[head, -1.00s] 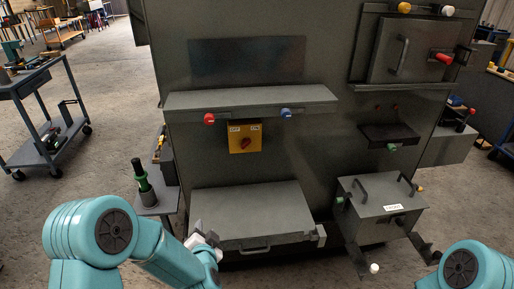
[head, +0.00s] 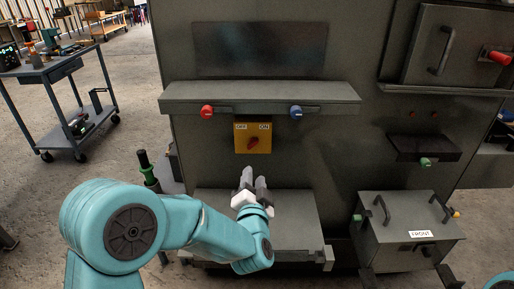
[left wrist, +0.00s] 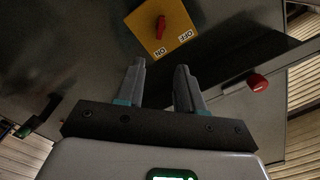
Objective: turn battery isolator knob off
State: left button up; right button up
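The isolator knob (head: 253,144) is red and sits on a yellow plate (head: 240,147) on the grey cabinet front. The plate carries OFF at upper left and ON at upper right. The knob's handle leans up and right, toward ON. My left gripper (head: 254,172) is just below the plate, fingers pointing up toward it, apart from the knob. In the left wrist view the knob (left wrist: 160,27) lies beyond the fingertips of the gripper (left wrist: 162,68), which are spread with nothing between them. My right gripper is out of view.
A ledge (head: 260,92) juts out above the plate, with a red knob (head: 207,111) and a blue knob (head: 296,111) beneath it. A grey box (head: 300,225) with a lid stands below my gripper. A box marked FRONT (head: 405,222) is at right. A trolley (head: 60,70) stands far left.

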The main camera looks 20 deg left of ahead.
aim_at(254, 145)
pick_arm(q)
jog(key=x, duration=0.7)
jog(key=p+x, duration=0.1)
jog(key=x, duration=0.7)
jog(key=shift+w+a+f, duration=0.15)
jog(key=shift+a+f, duration=0.05)
grip_shut()
